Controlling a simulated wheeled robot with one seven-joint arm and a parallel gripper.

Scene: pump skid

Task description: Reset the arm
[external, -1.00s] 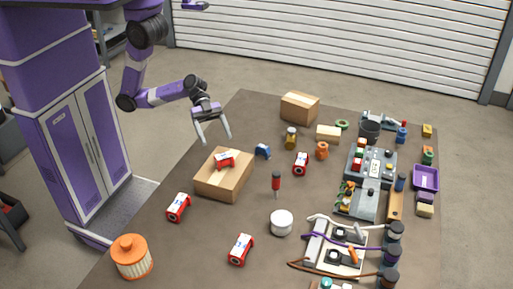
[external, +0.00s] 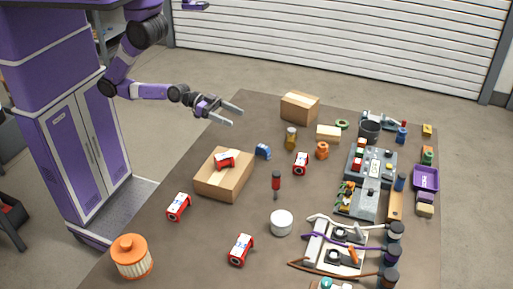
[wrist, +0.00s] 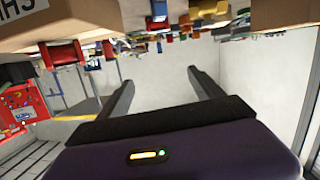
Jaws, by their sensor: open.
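My gripper (external: 236,111) is open and empty. In the external view it is held in the air above the far left part of the brown table mat (external: 225,237), its fingers pointing right. A cardboard box (external: 221,186) with a red and white item (external: 227,161) on it stands below and in front of the gripper, apart from it. In the wrist view the two dark fingers of my gripper (wrist: 158,85) are spread, with nothing between them. The wrist picture looks upside down, with table items along its top.
Another cardboard box (external: 299,107) stands right of the gripper. Several red and white items, a white round container (external: 281,222), a screwdriver (external: 276,183) and an orange canister (external: 131,256) stand about. Pump parts and a purple bin (external: 426,178) fill the right side.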

